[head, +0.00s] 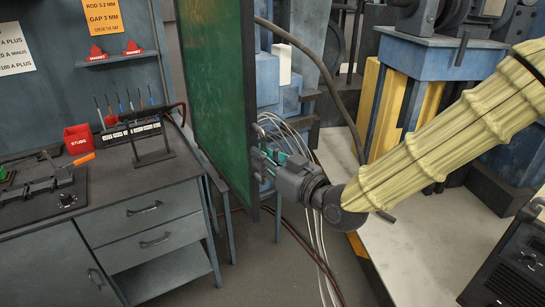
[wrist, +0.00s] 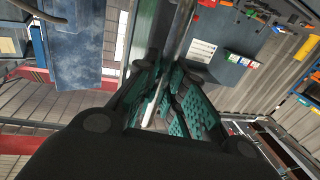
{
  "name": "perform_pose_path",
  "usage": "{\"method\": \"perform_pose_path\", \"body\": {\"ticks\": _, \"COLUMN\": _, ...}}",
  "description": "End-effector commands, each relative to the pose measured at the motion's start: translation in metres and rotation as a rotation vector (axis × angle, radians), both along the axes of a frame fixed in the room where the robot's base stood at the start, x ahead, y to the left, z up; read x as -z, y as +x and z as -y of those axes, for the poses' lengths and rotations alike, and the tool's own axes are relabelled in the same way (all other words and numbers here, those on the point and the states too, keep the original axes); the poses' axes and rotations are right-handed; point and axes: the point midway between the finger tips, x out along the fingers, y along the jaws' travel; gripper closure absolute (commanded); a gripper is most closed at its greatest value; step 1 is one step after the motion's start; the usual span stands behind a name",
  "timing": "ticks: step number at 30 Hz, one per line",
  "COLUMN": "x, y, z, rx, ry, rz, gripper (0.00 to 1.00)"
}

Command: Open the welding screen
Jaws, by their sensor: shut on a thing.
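The welding screen (head: 213,85) is a green panel in a dark frame. It stands upright in the middle of the head view, seen at a steep angle, beside the workbench. My gripper (head: 262,163) is at the near right edge of the screen, at the lower part of its frame. In the wrist view my gripper (wrist: 163,100) shows pads on either side of a narrow pale bar (wrist: 180,35), the screen's edge. The fingertips are partly hidden in the head view.
A grey workbench (head: 145,215) with drawers stands left of the screen, with a red stubs bin (head: 79,139) and an electrode rack on it. A blue machine stand (head: 430,57) with yellow sides is behind my arm. Cables (head: 292,235) run across the floor under my gripper.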

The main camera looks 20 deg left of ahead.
Motion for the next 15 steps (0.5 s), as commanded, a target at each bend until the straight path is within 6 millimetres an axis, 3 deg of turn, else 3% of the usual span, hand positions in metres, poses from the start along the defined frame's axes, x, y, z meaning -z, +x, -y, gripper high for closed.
{"method": "perform_pose_path", "body": {"ticks": 9, "x": -0.0022, "y": 0.0005, "z": -0.0005, "rx": 0.0, "ry": 0.004, "rz": 0.004, "gripper": 1.0}}
{"method": "perform_pose_path", "body": {"ticks": 10, "x": -0.0022, "y": 0.0005, "z": -0.0005, "rx": 0.0, "ry": 0.004, "rz": 0.004, "gripper": 0.83}}
{"method": "perform_pose_path", "body": {"ticks": 12, "x": -0.002, "y": 0.0003, "z": -0.0004, "rx": 0.0, "ry": 0.003, "rz": 0.003, "gripper": 0.71}}
{"method": "perform_pose_path", "body": {"ticks": 15, "x": -0.0016, "y": 0.0, "z": -0.0004, "rx": -0.001, "ry": 0.002, "rz": 0.002, "gripper": 0.66}}
